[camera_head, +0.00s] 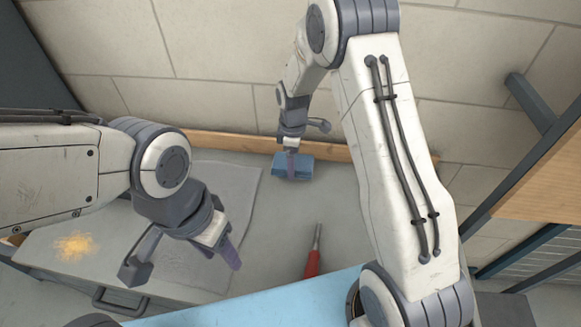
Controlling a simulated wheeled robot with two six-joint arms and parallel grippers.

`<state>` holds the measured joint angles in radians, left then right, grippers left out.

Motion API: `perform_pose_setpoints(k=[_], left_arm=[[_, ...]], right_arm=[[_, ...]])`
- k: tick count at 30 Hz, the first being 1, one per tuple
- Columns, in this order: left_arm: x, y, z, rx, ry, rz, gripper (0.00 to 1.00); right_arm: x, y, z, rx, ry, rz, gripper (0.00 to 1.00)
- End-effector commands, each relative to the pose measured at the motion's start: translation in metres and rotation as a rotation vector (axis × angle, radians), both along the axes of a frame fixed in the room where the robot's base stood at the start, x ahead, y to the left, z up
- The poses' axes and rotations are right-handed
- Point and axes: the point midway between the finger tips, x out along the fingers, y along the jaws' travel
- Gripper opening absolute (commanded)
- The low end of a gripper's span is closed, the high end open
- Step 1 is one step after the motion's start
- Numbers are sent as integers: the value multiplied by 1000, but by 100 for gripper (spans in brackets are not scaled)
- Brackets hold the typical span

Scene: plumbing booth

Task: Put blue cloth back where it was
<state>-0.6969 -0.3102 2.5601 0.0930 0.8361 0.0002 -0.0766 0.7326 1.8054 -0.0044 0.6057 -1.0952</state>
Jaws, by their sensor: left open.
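The blue cloth (298,172) looks like a folded block on the grey bench top (340,215), near the wooden strip at its back edge. My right gripper (304,143) is directly over the cloth, with one finger reaching down in front of it. Whether its fingers are closed on the cloth cannot be made out. My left gripper (184,262) is open and empty, with its fingers spread, over the left part of the bench and the grey mat. It is well apart from the cloth.
A red-handled tool (313,258) lies on the bench between my arms. A thin grey mat (228,183) and a yellowish patch (75,246) are at the left. A wooden strip (225,143) and tiled wall bound the back. A light blue surface (270,306) is in front.

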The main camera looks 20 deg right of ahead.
Motion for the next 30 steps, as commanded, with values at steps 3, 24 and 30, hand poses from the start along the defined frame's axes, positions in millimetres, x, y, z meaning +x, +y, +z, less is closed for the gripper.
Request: perform_pose_setpoints(k=[3,24,30], left_arm=[[0,0,3,0,0,0,50],[0,0,13,0,0,1,50],[0,0,14,0,0,1,50]], right_arm=[[6,5,-5,0,1,-1,26],[6,4,-50,0,-1,-2,26],[6,5,-49,0,0,-2,100]])
